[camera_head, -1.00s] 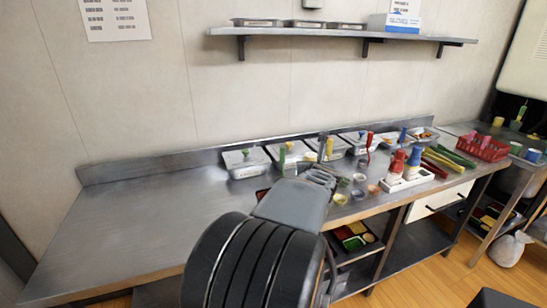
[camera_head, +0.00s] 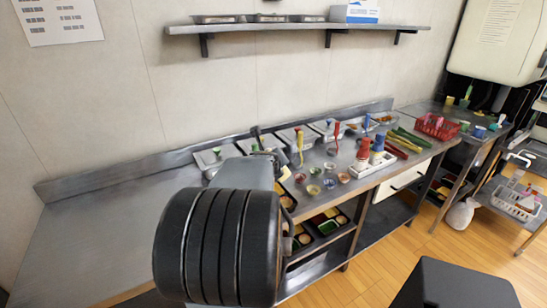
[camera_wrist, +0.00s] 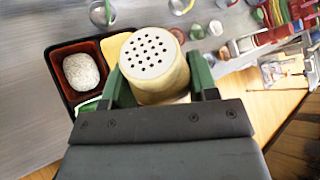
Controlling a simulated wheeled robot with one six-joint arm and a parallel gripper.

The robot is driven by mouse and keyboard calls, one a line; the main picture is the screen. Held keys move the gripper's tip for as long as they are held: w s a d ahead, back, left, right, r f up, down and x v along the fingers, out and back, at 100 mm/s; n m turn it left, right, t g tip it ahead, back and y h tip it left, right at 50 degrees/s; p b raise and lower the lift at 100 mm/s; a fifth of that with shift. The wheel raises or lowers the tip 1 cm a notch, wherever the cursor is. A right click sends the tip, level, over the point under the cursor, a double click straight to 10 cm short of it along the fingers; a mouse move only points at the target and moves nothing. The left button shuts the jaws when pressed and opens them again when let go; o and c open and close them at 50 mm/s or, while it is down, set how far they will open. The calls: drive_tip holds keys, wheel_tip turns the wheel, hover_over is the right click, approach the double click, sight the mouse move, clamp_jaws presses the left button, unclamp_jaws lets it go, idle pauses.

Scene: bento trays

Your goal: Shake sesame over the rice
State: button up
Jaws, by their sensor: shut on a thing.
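A cream shaker (camera_wrist: 165,78) with a white, perforated round top shows in the wrist view. My gripper (camera_wrist: 162,84) is shut on it, one green finger on each side, with the perforated top toward the camera. The rice (camera_wrist: 82,72) is a pale, speckled mound in the red-brown compartment of a dark bento tray (camera_wrist: 54,86) at the left. The shaker appears beside the rice in this view, over the tray's right part, which it partly hides. In the head view my arm hides the gripper and shaker.
Steel inserts with handled utensils line the back of the counter. Small bowls (camera_head: 313,190) and a white holder (camera_head: 368,170) with red and blue bottles (camera_head: 363,148) stand to the right. The counter's left part is clear. Filled trays (camera_head: 325,222) sit on a shelf below.

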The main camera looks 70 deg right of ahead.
drive_tip(key=n+g+p, duration=0.2)
drive_tip(key=shift+w+r+g, duration=0.2)
drive_tip(key=shift+g, duration=0.1)
drive_tip(key=shift+w+n+g+h+p, duration=0.15)
drive_tip(key=shift+n+g+h+p, duration=0.35)
drive_tip(key=shift+n+g, duration=0.5)
drive_tip(key=shift+w+n+g+p, duration=0.25)
drive_tip(key=shift+n+g+p, duration=0.1)
drive_tip(key=shift+n, duration=0.15)
drive_tip(key=shift+w+a+r+n+g+h+p, duration=0.1)
drive_tip(key=shift+w+a+n+g+h+p, duration=0.15)
drive_tip(key=shift+w+n+g+h+p, duration=0.45)
drive_tip(key=w+f+n+g+h+b, duration=0.2)
drive_tip(key=w+f+n+g+h, duration=0.1)
drive_tip(key=n, duration=0.5)
drive_tip(key=shift+w+a+f+n+g+h+b, duration=0.3)
drive_tip(key=shift+w+f+n+g+h+b, duration=0.15)
drive_tip(key=shift+w+f, duration=0.5)
drive_tip(key=shift+a+f, duration=0.1)
drive_tip(key=shift+f, duration=0.15)
